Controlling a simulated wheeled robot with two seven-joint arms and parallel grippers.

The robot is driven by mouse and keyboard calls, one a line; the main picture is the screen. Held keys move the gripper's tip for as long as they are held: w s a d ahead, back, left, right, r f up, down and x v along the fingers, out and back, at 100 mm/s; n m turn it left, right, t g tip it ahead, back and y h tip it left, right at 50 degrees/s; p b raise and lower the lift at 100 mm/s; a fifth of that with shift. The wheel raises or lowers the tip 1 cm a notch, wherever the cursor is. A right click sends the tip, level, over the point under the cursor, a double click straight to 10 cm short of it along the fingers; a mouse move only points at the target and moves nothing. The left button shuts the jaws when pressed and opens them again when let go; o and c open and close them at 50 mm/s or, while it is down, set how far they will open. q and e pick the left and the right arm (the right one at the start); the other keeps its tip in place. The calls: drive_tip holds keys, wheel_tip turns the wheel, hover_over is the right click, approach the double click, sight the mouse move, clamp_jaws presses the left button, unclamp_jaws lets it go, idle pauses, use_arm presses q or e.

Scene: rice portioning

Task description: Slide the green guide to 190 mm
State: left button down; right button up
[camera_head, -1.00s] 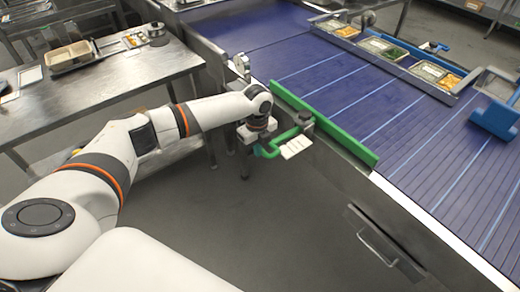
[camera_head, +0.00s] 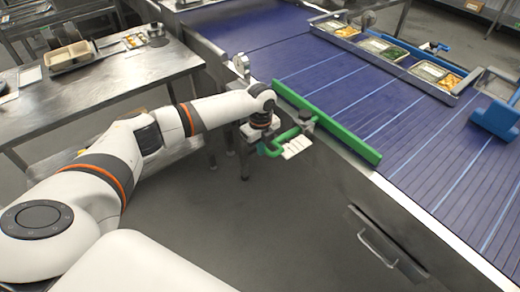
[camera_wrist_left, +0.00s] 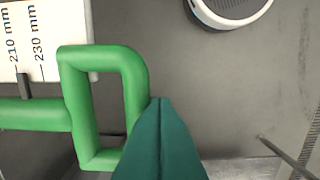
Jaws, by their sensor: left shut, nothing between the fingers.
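The green guide is a long bar (camera_head: 325,122) along the near edge of the blue belt, with a green handle (camera_head: 288,135) on its outer side. In the left wrist view, the handle is a closed green loop (camera_wrist_left: 138,82). A white scale plate (camera_wrist_left: 62,38) shows 210 mm and 230 mm. A dark pointer (camera_wrist_left: 24,86) sits between these marks, nearer 210. My left gripper (camera_head: 268,150) is at the handle; its teal fingers (camera_wrist_left: 160,110) are shut and empty, overlapping the loop's right side. I cannot tell whether they touch it. My right gripper is out of view.
The blue belt (camera_head: 300,55) runs beyond the guide, with food trays (camera_head: 385,50) along its far side. A steel table (camera_head: 110,80) stands at the left. A drawer handle (camera_head: 377,248) sticks out from the steel front below the belt. The floor below my arm is clear.

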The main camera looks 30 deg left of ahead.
use_arm(q)
drive_tip(key=shift+w+d+b, duration=0.25)
drive_tip(key=shift+w+b, duration=0.15)
drive_tip(key=shift+w, duration=0.25)
drive_tip(key=shift+w+d+b, duration=0.25)
drive_tip(key=shift+w+b, duration=0.15)
drive_tip(key=shift+w, duration=0.2)
idle(1.2)
drive_tip(key=shift+s+a+r+p, duration=0.15)
drive_tip(key=shift+s+p, duration=0.1)
drive_tip(key=shift+p, duration=0.35)
drive_tip(key=shift+s+a+p, duration=0.1)
drive_tip(key=shift+s+p, duration=0.4)
drive_tip(key=shift+p, duration=0.2)
wheel_tip(320, 180, up, 8)
drive_tip(key=s+p, duration=0.1)
drive_tip(key=p, duration=0.7)
drive_tip(key=shift+s+a+p, duration=0.2)
drive_tip(key=shift+a+p, duration=0.1)
drive_tip(key=shift+p, duration=0.1)
drive_tip(key=shift+f, duration=0.2)
